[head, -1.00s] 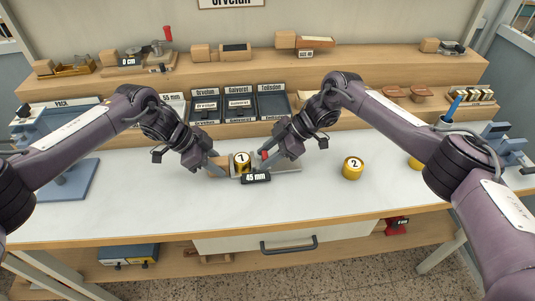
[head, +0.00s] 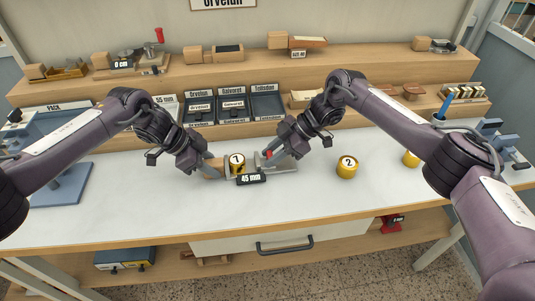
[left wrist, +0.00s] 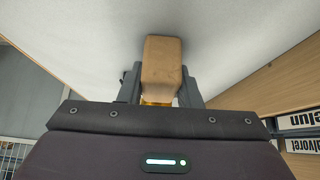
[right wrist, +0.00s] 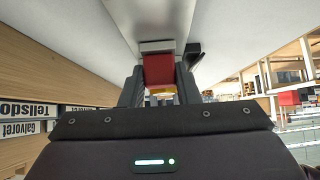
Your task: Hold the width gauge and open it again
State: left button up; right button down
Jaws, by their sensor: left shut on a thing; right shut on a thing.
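The width gauge lies on the white worktop in front of me, with a wooden block (left wrist: 162,62) at its left end and a red slider piece (head: 268,154) at its right. A black label reading 45 mm (head: 251,179) is at its front. A yellow cylinder marked 1 (head: 237,163) stands between the gauge's two jaws, with a gap between it and the right jaw. My left gripper (head: 213,172) is shut on the wooden block. My right gripper (head: 270,160) is shut on the red slider piece (right wrist: 158,70). The fingers partly hide both grips.
A yellow cylinder marked 2 (head: 347,167) stands to the right, with another yellow cylinder (head: 411,158) beyond it. Labelled dark trays (head: 233,108) stand behind the gauge below the wooden shelf. The worktop in front is clear.

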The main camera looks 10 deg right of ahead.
jog(key=c, duration=1.4)
grip_release()
jog(key=shift+o, duration=0.2)
pick_arm(q)
jog(key=shift+a, duration=0.1)
pick_arm(e)
jog(key=v, duration=1.2)
pick_arm(q)
jog(key=o, duration=1.1)
jog(key=shift+c, duration=0.2)
